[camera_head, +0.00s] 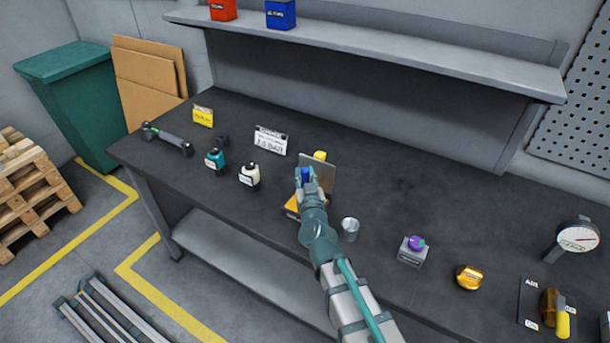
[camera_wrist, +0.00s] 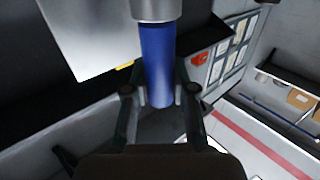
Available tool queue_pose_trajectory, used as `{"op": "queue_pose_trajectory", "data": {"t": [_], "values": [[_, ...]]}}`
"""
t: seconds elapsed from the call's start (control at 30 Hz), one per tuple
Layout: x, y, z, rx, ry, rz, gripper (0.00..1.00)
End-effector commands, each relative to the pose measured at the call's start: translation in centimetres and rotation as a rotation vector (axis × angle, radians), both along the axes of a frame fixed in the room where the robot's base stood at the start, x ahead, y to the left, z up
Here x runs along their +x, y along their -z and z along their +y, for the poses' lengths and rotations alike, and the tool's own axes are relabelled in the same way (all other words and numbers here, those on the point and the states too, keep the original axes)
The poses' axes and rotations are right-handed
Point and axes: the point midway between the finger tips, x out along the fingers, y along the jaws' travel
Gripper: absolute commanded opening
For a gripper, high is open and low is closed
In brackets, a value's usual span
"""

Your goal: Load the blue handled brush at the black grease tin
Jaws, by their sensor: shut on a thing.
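My gripper (camera_head: 306,176) is shut on the blue handled brush (camera_head: 305,174), above the middle of the bench. In the wrist view the brush's blue handle (camera_wrist: 157,65) stands between my two fingers (camera_wrist: 160,95), with a grey metal part (camera_wrist: 156,9) at the top edge. The bristles are out of sight in the wrist view and cannot be made out in the head view. A small silvery tin (camera_head: 350,229) stands on the bench to the right of my forearm. I cannot see what is in it, or tell whether it is the black grease tin.
A grey plate (camera_head: 322,175) with yellow parts stands right behind my gripper. A purple-knobbed block (camera_head: 411,251), an amber piece (camera_head: 468,278) and a gauge (camera_head: 577,238) are to the right. The bench's back right is clear.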

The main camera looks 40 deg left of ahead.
Motion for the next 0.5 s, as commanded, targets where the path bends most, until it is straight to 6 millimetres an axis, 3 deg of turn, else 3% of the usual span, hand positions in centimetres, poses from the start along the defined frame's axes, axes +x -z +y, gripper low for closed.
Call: {"op": "queue_pose_trajectory", "data": {"t": [0.5], "values": [[0.0, -3.9, 0.0, 0.001, 0.001, -0.002, 0.00]]}}
